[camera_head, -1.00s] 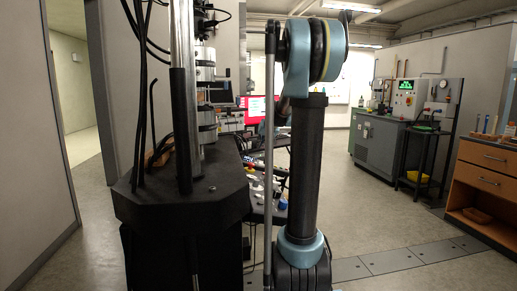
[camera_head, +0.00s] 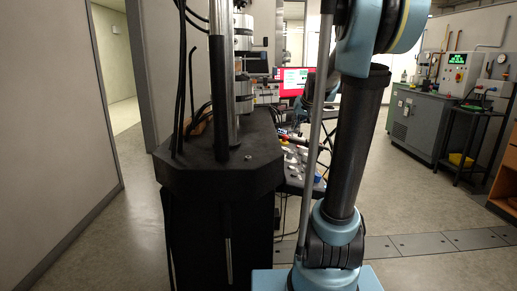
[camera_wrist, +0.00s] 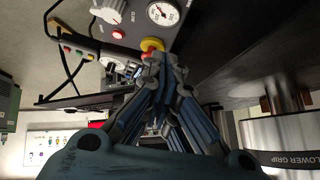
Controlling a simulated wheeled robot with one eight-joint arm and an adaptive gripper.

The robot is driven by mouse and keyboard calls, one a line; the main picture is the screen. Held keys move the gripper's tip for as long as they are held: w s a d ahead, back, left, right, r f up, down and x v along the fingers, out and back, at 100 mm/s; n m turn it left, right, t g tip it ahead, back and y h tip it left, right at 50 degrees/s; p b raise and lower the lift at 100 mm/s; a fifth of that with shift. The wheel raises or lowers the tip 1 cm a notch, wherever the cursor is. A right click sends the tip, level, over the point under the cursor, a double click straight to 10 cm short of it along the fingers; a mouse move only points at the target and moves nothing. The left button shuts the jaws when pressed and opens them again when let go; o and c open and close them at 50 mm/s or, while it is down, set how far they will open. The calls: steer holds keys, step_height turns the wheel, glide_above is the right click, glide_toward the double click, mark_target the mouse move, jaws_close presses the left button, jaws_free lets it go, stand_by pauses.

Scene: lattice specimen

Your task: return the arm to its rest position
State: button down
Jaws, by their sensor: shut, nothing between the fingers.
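My arm (camera_head: 357,145) stands at the right of centre in the head view, with blue joints and a black link that leans slightly right. Its upper part runs out of the top of the picture. My gripper (camera_wrist: 160,62) shows in the wrist view, its fingers drawn together at the tips with nothing held. A control panel with a gauge (camera_wrist: 163,13) and a yellow-and-red button (camera_wrist: 152,46) lies just beyond the fingertips in the picture; I cannot tell whether they touch. The gripper is not clearly visible in the head view.
A black testing machine (camera_head: 217,172) with upright columns stands close left of my arm. A silver cylinder labelled "LOWER GRIP" (camera_wrist: 280,135) is at the right of the wrist view. A cluttered bench (camera_head: 300,165) is behind. A grey cabinet (camera_head: 417,122) stands right; open floor lies between.

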steer(key=s+f+g, duration=0.1)
steer(key=s+f, duration=0.1)
steer(key=s, duration=0.4)
steer(key=s+a+f, duration=0.1)
steer(key=s+f, duration=0.2)
steer(key=s, duration=0.4)
steer(key=s+f+g, duration=0.1)
steer(key=s+f, duration=0.1)
steer(key=s, duration=0.5)
steer(key=shift+a+f+n+g+h, duration=0.3)
steer(key=shift+a+f+n, duration=0.05)
steer(key=shift+f+n, duration=0.05)
steer(key=s+f+g, duration=0.1)
steer(key=s+f, duration=0.5)
steer(key=s, duration=0.3)
steer(key=s+d+f+g+h, duration=0.1)
steer(key=s+f, duration=0.5)
steer(key=s, duration=0.4)
steer(key=shift+d+g+h, duration=0.25)
steer(key=shift+g+h, duration=0.05)
steer(key=shift+g, duration=0.1)
